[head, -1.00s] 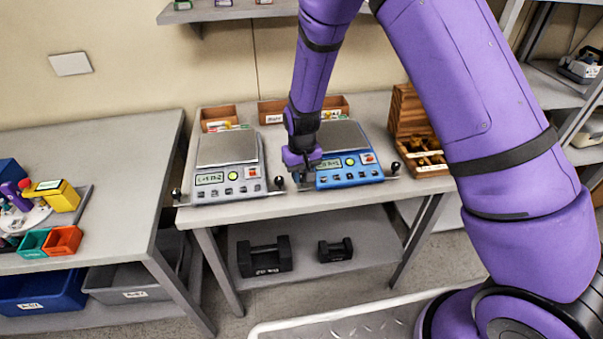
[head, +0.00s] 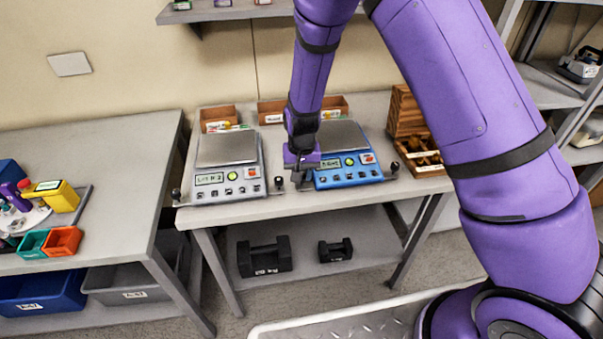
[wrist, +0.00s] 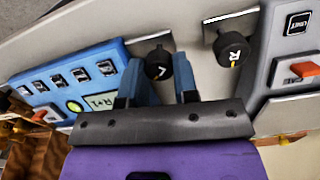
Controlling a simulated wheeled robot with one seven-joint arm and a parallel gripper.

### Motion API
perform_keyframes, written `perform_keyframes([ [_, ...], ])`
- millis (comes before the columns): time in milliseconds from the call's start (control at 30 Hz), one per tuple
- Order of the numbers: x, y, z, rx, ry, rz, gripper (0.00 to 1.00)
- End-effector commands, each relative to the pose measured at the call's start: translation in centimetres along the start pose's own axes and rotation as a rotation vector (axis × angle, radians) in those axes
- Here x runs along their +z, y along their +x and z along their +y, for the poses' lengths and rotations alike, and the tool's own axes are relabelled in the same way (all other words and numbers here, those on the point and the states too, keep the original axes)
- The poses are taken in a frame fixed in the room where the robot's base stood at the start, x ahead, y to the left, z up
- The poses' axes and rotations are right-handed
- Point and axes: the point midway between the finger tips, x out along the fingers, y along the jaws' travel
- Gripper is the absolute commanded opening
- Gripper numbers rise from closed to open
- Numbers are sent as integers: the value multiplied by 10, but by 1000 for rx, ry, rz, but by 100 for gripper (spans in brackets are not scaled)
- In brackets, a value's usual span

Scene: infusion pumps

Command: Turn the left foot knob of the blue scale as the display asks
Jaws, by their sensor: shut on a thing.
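The blue scale (head: 347,179) stands on the right part of the middle table. In the wrist view the blue scale (wrist: 62,78) shows its display (wrist: 100,102), which seems to read "R+1". Its left foot knob (wrist: 158,64), black and marked L, sits between my fingertips. My gripper (head: 299,180) is at the blue scale's front left corner, with its fingers (wrist: 160,78) shut on this knob. In the head view the gripper mostly hides the knob.
A grey scale (head: 228,178) stands close to the left. Its black right foot knob, marked R (wrist: 230,48), is close beside my fingers. A wooden box (head: 421,158) stands to the right, and small bins (head: 272,113) stand behind. Black weights (head: 264,258) lie on the lower shelf.

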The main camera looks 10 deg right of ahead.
Motion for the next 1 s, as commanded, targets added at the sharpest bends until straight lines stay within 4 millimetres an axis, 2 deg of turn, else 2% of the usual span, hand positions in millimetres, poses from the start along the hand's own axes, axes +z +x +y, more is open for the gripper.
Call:
perform_keyframes([
  [67, 0, 0, 0, -1, -1, 2, 4],
  [100, 0, 0, 0, -1, -1, 2, 32],
  [200, 0, 0, 0, -1, -1, 1, 54],
  [567, 0, -4, 0, -1, -2, 2, 54],
  [733, -1, -26, -1, -2, -3, 4, 54],
  [1000, -1, -77, -1, -3, -2, 4, 54],
])
